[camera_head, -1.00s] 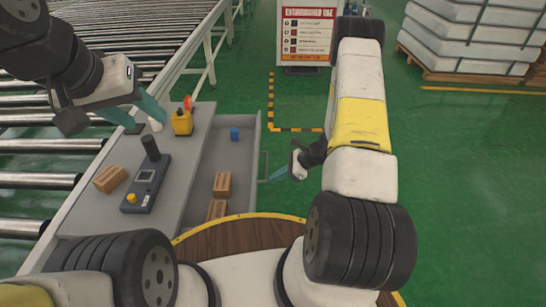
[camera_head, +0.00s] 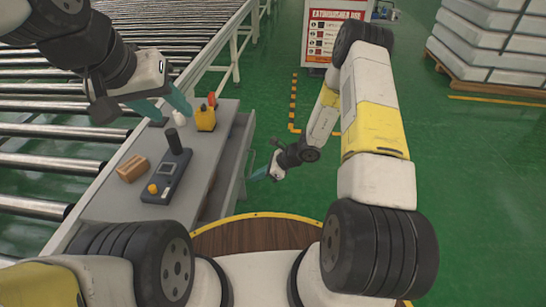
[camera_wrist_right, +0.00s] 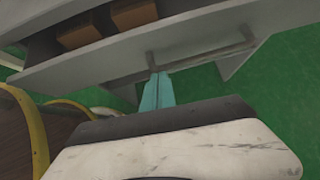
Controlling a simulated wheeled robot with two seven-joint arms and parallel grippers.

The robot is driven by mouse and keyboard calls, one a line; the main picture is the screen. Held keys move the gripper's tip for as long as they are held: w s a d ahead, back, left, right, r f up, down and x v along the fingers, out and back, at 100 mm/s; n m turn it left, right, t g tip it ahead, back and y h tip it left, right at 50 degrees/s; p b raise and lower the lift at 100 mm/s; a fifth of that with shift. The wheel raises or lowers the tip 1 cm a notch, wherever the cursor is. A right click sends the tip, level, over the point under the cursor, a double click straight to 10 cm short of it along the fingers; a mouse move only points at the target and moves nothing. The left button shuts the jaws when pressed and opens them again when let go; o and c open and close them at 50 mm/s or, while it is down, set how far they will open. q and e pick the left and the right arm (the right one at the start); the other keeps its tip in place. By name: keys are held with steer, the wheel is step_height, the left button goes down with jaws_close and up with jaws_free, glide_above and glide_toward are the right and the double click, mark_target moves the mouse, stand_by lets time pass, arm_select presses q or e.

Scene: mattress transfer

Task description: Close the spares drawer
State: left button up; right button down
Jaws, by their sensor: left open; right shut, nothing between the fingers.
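The spares drawer (camera_head: 240,150) is the grey drawer on the right side of the grey counter, and only a narrow strip of it sticks out. The right wrist view shows its front panel (camera_wrist_right: 110,68) and bar handle (camera_wrist_right: 205,56), with brown boxes (camera_wrist_right: 92,30) inside. My right gripper (camera_head: 257,175) is shut and empty, its teal fingertips (camera_wrist_right: 158,78) at the handle. I cannot tell whether they touch it. My left gripper (camera_head: 168,110) is open above the counter's far left part, near a yellow object.
On the counter top (camera_head: 115,205) are a brown box (camera_head: 133,168), a dark device with a yellow button (camera_head: 168,178) and a yellow object with a red top (camera_head: 206,118). A roller conveyor (camera_head: 50,162) runs along the left. Green floor lies open to the right.

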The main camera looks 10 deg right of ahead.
mark_target(235, 171)
steer(key=a, duration=0.3)
steer(key=w+a, duration=0.1)
steer(key=a, duration=0.2)
steer(key=w+a, duration=0.1)
steer(key=a, duration=0.2)
steer(key=shift+a, duration=0.45)
